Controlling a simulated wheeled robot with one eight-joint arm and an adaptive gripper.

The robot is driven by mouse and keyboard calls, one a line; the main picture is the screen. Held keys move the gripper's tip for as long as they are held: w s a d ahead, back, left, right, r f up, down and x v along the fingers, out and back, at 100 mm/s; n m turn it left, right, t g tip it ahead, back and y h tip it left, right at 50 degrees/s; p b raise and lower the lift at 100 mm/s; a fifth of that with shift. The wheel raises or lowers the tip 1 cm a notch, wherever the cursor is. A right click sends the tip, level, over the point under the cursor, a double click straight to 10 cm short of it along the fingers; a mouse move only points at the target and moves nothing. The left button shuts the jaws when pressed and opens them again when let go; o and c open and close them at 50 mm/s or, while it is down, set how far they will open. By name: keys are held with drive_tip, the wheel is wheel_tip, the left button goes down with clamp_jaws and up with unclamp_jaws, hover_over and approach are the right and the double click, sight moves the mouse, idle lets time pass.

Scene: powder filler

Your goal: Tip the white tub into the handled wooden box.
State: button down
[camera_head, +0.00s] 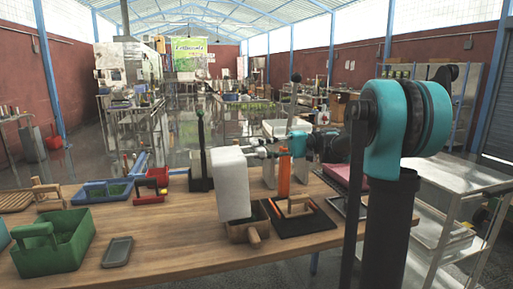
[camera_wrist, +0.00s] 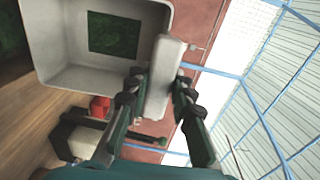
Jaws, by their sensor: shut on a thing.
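The white tub (camera_head: 233,185) is held on its side, slightly tilted, just above the handled wooden box (camera_head: 237,232). The box stands on the bench with its short handle sticking out toward the front right. My gripper (camera_head: 259,152) comes in from the right at the tub's upper part. In the wrist view, my gripper (camera_wrist: 158,88) is shut on a pale bar at the tub's edge. The tub's inside (camera_wrist: 75,70) shows there, with a dark green patch on its floor; I cannot tell whether this is contents. The inside of the box is mostly hidden by the tub.
A black tray (camera_head: 310,222) with a wooden-handled tool lies right of the box. A green carrier (camera_head: 60,250), a grey dish (camera_head: 118,251), a blue tray (camera_head: 98,192) and a red holder (camera_head: 152,184) are left. The bench between dish and box is clear.

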drive_tip(key=shift+w+d+f+y, duration=0.1)
drive_tip(key=shift+d+f+y, duration=0.2)
drive_tip(key=shift+d, duration=0.15)
drive_tip(key=shift+r, duration=0.15)
wheel_tip(320, 180, up, 8)
idle(0.4)
